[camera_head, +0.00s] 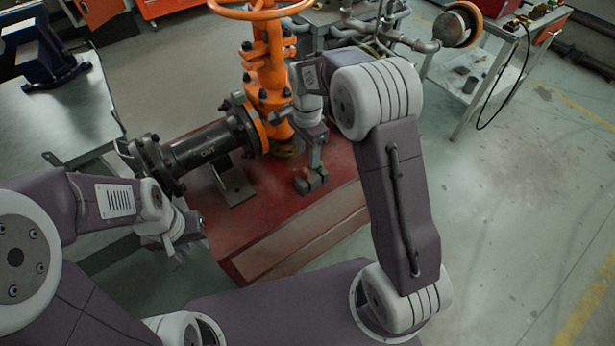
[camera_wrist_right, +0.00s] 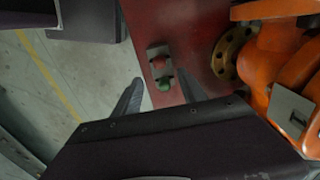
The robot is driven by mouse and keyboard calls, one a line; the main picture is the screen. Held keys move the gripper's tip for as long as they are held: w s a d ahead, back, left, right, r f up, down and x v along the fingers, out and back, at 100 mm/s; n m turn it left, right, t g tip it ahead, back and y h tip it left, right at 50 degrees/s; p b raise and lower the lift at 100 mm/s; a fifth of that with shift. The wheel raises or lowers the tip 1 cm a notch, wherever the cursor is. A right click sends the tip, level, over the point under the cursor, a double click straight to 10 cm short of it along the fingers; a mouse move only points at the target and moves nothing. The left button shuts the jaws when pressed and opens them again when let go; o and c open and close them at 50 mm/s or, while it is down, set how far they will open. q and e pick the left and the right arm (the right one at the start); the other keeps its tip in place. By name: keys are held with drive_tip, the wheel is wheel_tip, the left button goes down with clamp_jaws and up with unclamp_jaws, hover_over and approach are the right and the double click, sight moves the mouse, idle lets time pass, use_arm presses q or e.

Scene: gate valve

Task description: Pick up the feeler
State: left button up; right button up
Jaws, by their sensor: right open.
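I cannot make out anything that is clearly a feeler in either view. My right gripper (camera_wrist_right: 160,78) is open and empty in the right wrist view, with its two dark fingers apart. A small grey box with a red and a green button (camera_wrist_right: 159,67) shows between and beyond the fingertips, on the red base (camera_wrist_right: 191,50). In the head view my right gripper (camera_head: 312,178) hangs over the red base, in front of the orange valve (camera_head: 267,75). My left gripper (camera_head: 178,245) is at the base's left side; its fingers are too unclear to read.
A black flanged pipe (camera_head: 205,142) joins the valve's left side, with an orange handwheel (camera_head: 262,10) above. A grey worktable (camera_head: 60,125) with a blue vise (camera_head: 38,52) stands left. A workbench with pipes (camera_head: 455,85) stands back right. The floor at right is clear.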

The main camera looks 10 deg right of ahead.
sight(305, 169)
drive_tip(key=f, duration=0.3)
drive_tip(key=shift+w+a+f+b, duration=0.2)
drive_tip(key=shift+w+f+b, duration=0.05)
drive_tip(key=shift+f+b, duration=0.15)
drive_tip(key=shift+s+f, duration=0.1)
drive_tip(key=shift+f, duration=0.15)
drive_tip(key=f, duration=0.1)
drive_tip(key=f+b, duration=0.1)
drive_tip(key=f, duration=0.2)
drive_tip(key=shift+s+a, duration=0.2)
drive_tip(key=shift+s, duration=0.05)
drive_tip(key=shift+f, duration=0.3)
drive_tip(key=shift+r, duration=0.1)
drive_tip(key=c, duration=0.3)
clamp_jaws()
